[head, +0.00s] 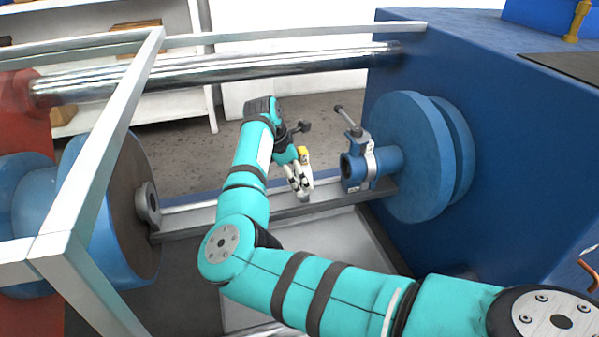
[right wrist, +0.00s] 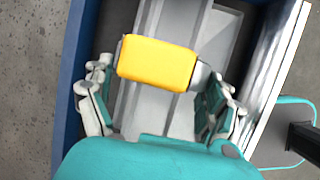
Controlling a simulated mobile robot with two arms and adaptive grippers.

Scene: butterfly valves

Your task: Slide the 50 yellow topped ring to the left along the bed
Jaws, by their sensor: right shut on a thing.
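The yellow-topped ring shows in the head view as a small yellow block (head: 303,153) at my right gripper, above the bed rail (head: 270,219). In the right wrist view its yellow top (right wrist: 157,64) lies between the two fingers, with a grey metal part at its right end. My right gripper (head: 301,185) is shut on it, a finger at each side. The lower part of the ring is hidden by the fingers and the yellow top. The number 50 cannot be read. My left gripper is not in view.
A blue clamp with a lever handle (head: 353,165) stands right of the gripper, before a large blue disc (head: 408,155). A dark-faced disc (head: 125,215) with a grey hub is at the left. A pale frame (head: 112,130) crosses the left foreground. The rail between gripper and left hub looks clear.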

